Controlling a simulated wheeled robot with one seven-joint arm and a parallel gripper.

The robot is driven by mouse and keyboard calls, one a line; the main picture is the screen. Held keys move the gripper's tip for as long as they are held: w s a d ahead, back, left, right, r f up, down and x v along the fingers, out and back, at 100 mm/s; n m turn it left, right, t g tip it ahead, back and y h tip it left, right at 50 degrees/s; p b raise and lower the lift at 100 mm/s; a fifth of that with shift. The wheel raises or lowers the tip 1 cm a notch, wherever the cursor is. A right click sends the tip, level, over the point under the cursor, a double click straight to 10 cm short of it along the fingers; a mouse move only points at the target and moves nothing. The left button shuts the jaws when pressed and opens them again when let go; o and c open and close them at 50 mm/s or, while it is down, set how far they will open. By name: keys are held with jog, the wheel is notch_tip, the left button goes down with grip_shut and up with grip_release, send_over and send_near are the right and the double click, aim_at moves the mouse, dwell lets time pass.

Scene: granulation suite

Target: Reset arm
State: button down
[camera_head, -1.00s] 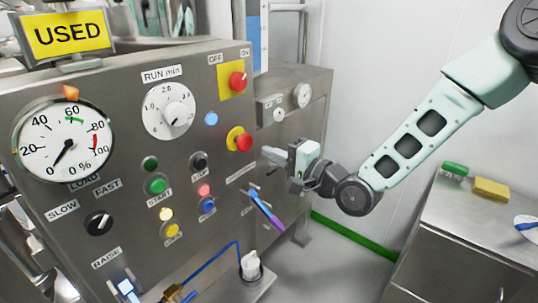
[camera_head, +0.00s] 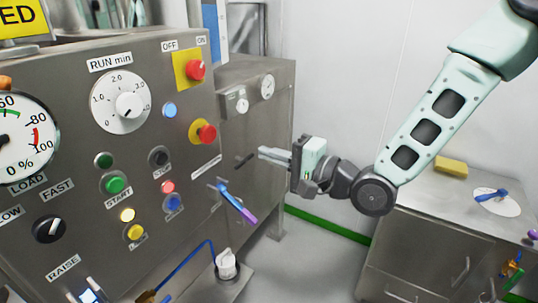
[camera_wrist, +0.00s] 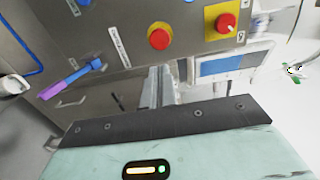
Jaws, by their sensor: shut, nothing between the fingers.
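My gripper (camera_head: 268,154) is shut and empty in the head view. Its fingers point left toward the steel control panel (camera_head: 80,80), near a small dark peg on the machine's side; I cannot tell the gap. My arm reaches in from the upper right. In the wrist view my gripper (camera_wrist: 158,80) shows its fingers together, with the panel's red buttons beyond. A blue and purple lever (camera_head: 236,202) sticks out of the panel below and left of the gripper. It also shows in the wrist view (camera_wrist: 70,80).
The panel carries a red emergency button (camera_head: 206,133), a red OFF/ON switch (camera_head: 195,70) and a RUN min dial (camera_head: 122,105). A steel cabinet (camera_head: 400,245) stands at right with a yellow block (camera_head: 451,166) and a white disc (camera_head: 497,203) on top. Floor between them is clear.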

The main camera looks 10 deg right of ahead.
jog(key=s+d+f+n+g+h, duration=0.1)
jog(key=s+f+n+g+h, duration=0.4)
jog(key=s+f+n+h, duration=0.3)
jog(key=s+d+r+n+g+h, duration=0.2)
jog(key=s+d+n+g+h, duration=0.1)
jog(key=s, duration=0.6)
jog(key=s+d+r+n+g+h, duration=0.2)
jog(key=s+d+n, duration=0.2)
jog(key=s, duration=0.5)
jog(key=shift+d+r+g+h, duration=0.25)
jog(key=shift+r+g+h, duration=0.05)
jog(key=shift+g+h, duration=0.1)
dwell(0.5)
